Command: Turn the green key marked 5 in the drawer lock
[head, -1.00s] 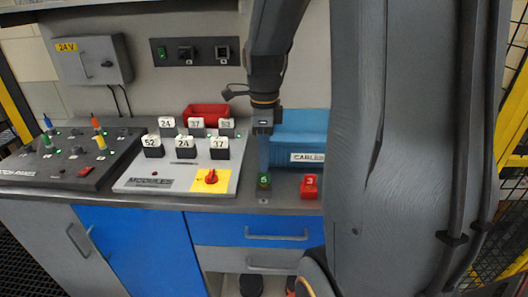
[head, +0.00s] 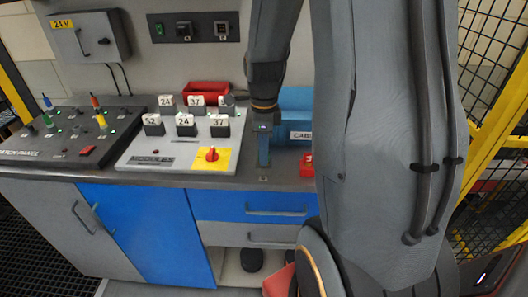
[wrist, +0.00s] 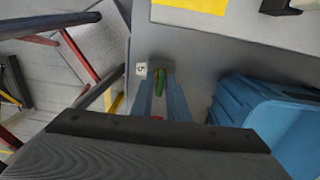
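My gripper (head: 263,160) points down at the counter's front edge, its blue fingers low over the place of the green key. In the wrist view the green key (wrist: 159,83) shows between the fingertips. I cannot tell whether the fingers press on it. In the head view my gripper hides the key. A small white tag marked 5 (wrist: 141,69) lies beside the fingertips. The red key marked 3 (head: 307,166) stands to the right, partly covered by my arm. The blue upper drawer (head: 228,206) is shut below the counter. I cannot make out its lock.
A module panel (head: 144,160) with numbered blocks and a red knob on yellow stands to the left. A blue cables bin (head: 297,101) is close behind and right of my gripper. A red bin (head: 205,88) sits at the back.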

